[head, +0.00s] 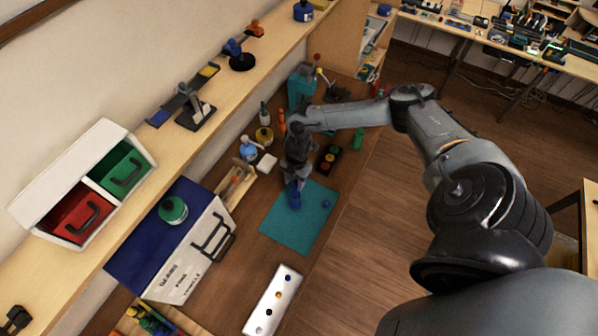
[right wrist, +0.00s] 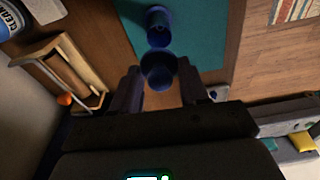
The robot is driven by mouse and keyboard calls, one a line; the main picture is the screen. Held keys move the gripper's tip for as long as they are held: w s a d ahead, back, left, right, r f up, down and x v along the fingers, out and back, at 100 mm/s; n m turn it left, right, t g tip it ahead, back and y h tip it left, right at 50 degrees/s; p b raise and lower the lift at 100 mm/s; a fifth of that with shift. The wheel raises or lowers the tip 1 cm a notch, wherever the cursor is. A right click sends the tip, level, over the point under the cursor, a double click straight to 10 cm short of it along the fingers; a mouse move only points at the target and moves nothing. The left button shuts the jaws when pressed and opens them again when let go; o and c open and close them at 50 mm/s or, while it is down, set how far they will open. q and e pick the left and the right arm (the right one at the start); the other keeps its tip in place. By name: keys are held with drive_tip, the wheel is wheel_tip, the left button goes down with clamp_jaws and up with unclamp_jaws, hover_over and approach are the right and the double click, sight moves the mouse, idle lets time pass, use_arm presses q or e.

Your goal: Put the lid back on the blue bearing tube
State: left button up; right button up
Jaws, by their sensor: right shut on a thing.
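My right gripper (head: 294,175) points down over the teal mat (head: 315,234). In the right wrist view its two fingers (right wrist: 160,90) are shut on a round blue piece (right wrist: 157,70), which looks like the lid. A blue tube (right wrist: 158,22) is on the mat just beyond the held piece, with a dark opening visible. In the head view the blue tube (head: 296,204) shows small, right below the gripper. The two blue pieces overlap in the picture, and I cannot tell whether they touch. My left gripper is not in view.
A wooden tray (head: 235,188) and a blue-and-white bottle (head: 249,150) stand left of the mat. A black box with coloured buttons (head: 328,158) lies behind it. A white strip with coloured dots (head: 272,299) lies in front.

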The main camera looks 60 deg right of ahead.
drive_tip(key=shift+a+r, duration=0.1)
drive_tip(key=shift+r, duration=0.2)
wheel_tip(320, 180, down, 4)
drive_tip(key=b, duration=0.4)
drive_tip(key=shift+f+b, duration=0.7)
drive_tip(key=shift+f, duration=0.45)
drive_tip(key=shift+p, duration=0.35)
idle(0.4)
drive_tip(key=shift+f, duration=0.15)
idle(0.7)
idle(0.8)
